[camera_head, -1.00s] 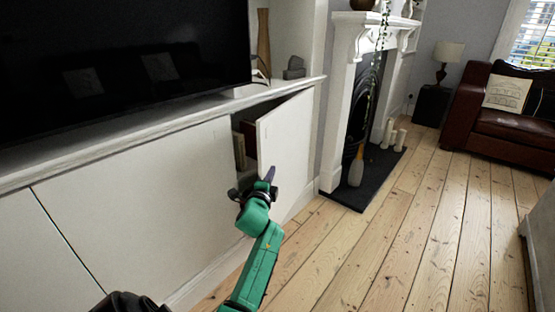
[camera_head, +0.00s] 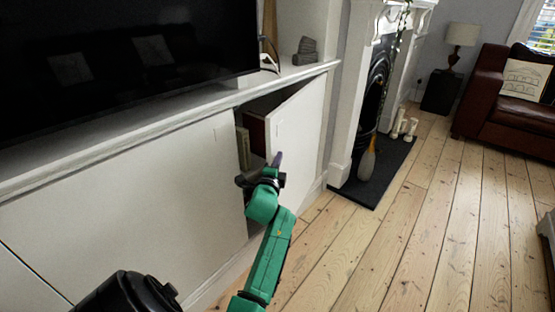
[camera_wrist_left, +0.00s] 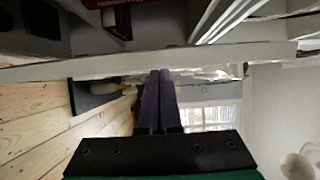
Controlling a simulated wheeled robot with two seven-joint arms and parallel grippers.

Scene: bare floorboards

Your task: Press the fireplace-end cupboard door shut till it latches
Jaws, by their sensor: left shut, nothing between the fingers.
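The fireplace-end cupboard door (camera_head: 298,135) is white and stands ajar, hinged on its fireplace side. A dark gap shows along its top and free left edge. My left gripper (camera_head: 277,160) is in front of the door near its free edge, with its dark fingers shut and empty. I cannot tell whether the fingertips touch the door. In the left wrist view the shut fingers (camera_wrist_left: 157,100) point ahead, and a pale panel edge crosses beyond them. My right gripper is not in view.
Books (camera_head: 254,132) stand inside the cupboard. A closed white cupboard front (camera_head: 130,190) lies to the left, under the television (camera_head: 120,60). The fireplace hearth (camera_head: 372,185) holds candles and a brush. The floorboards (camera_head: 430,230) in front are clear.

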